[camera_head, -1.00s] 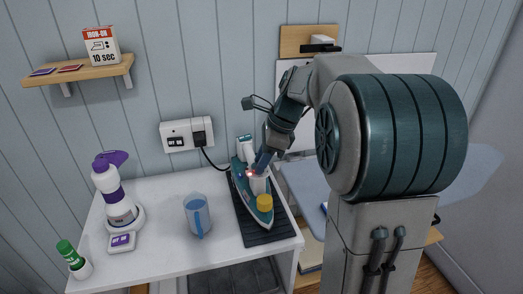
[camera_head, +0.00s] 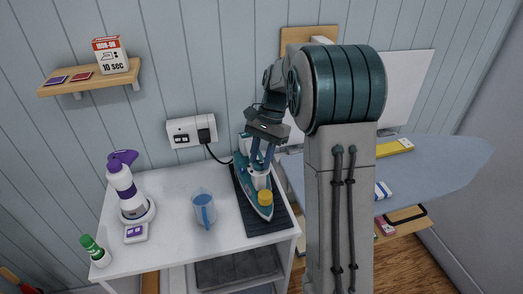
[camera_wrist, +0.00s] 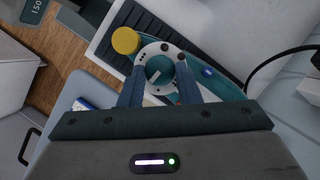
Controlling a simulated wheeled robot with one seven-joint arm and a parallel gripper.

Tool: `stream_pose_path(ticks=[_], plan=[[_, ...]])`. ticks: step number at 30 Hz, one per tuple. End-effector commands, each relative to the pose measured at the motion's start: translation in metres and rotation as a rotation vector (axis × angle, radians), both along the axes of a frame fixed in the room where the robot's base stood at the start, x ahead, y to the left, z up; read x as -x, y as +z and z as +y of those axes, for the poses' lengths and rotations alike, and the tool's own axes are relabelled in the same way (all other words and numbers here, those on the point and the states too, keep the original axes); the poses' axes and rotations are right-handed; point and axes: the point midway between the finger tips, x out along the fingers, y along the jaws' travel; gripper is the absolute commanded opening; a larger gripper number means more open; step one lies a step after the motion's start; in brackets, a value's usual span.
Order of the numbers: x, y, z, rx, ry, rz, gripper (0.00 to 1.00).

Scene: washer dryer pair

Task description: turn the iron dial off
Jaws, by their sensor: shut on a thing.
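The teal and white iron (camera_head: 249,193) lies on a black ribbed mat at the right end of the white counter. It also shows in the wrist view (camera_wrist: 228,88), with a yellow cap (camera_wrist: 125,40) and a small blue button (camera_wrist: 207,71). Its dial is the round white part (camera_wrist: 160,50) with a dark centre and a pale mark. My gripper (camera_wrist: 160,80) reaches down over the iron, one finger on each side of the dial, shut on it. In the head view my gripper (camera_head: 261,163) partly covers the iron's middle; the dial's markings are not readable.
A blue jug (camera_head: 203,210), a purple and white spray bottle (camera_head: 124,188) and a green-capped bottle (camera_head: 94,249) stand left of the iron. A black cord runs from the wall outlet (camera_head: 188,131) to the iron. An ironing board (camera_head: 440,165) is at the right.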

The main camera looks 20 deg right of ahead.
Motion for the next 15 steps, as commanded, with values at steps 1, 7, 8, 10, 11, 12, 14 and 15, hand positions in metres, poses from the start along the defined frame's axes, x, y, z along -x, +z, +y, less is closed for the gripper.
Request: stream_pose_path(ticks=[1, 7, 8, 10, 11, 12, 14, 15], plan=[[-0.001, 0.0036, 0.0013, -0.001, 0.044, 0.0, 0.07], [-0.0026, 0.0032, 0.0028, -0.001, 0.234, -0.002, 0.07], [-0.0026, 0.0031, 0.0029, 0.0, 0.263, -0.001, 0.07], [-0.0029, 0.0031, 0.0034, -0.001, 0.329, -0.001, 0.07], [-0.003, 0.0031, 0.0036, 0.0, 0.358, -0.002, 0.07], [-0.0032, 0.0028, 0.0041, -0.001, 0.396, -0.001, 0.07], [-0.0035, 0.0028, 0.0048, 0.0, 0.453, -0.001, 0.07], [-0.0038, 0.0027, 0.0053, -0.001, 0.492, -0.002, 0.07]])
